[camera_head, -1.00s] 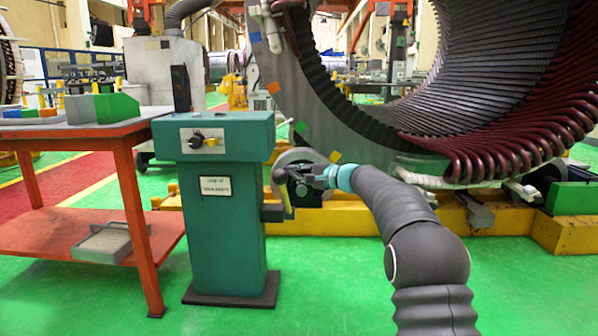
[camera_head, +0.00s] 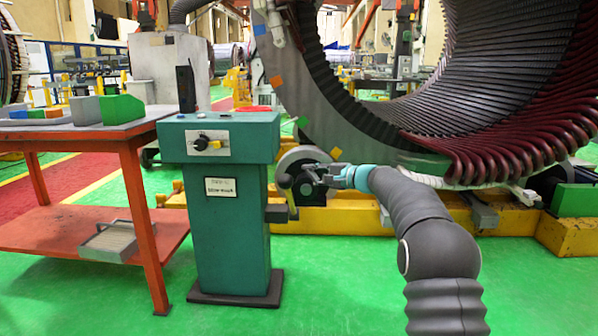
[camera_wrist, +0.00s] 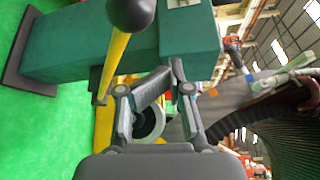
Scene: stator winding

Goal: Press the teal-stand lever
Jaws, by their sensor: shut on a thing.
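The teal stand (camera_head: 228,228) stands upright on a dark base plate, left of centre in the head view. Its lever has a black ball knob (camera_head: 284,181) on the stand's right side. In the wrist view the knob (camera_wrist: 131,12) is large at the top, and the yellow lever rod (camera_wrist: 113,62) runs down from it along the left finger. My gripper (camera_head: 308,178) is at the lever, right of the stand. In the wrist view its fingers (camera_wrist: 150,88) look partly closed; the exact contact with the lever is hard to make out.
An orange table (camera_head: 75,215) with bins (camera_head: 122,108) stands left of the stand. The large stator ring (camera_head: 340,120) on a yellow base (camera_head: 345,215) lies behind and right. Green floor (camera_head: 340,285) is clear in front.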

